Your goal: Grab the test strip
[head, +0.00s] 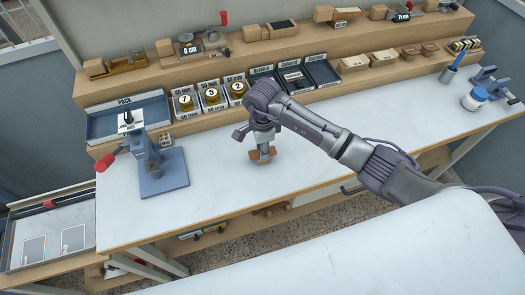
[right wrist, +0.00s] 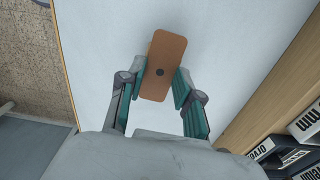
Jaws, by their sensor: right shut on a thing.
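The test strip, which looks like a brown rounded rectangle with a dark dot in its middle (right wrist: 165,62), is between the two fingers of my right gripper (right wrist: 160,84). Its fingertips touch the strip's long edges from both sides. In the head view the gripper (head: 263,150) points down at the middle of the white table, with the brown strip (head: 260,162) at its tips. I cannot tell whether the strip lies on the table or is slightly lifted. My left gripper is not in view.
A blue hand press (head: 163,172) with a red lever knob stands left of the gripper. Behind are a PACK tray (head: 128,118), numbered foil rolls (head: 212,96) and dark labelled trays (head: 322,72). The table (head: 215,195) around the strip is clear.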

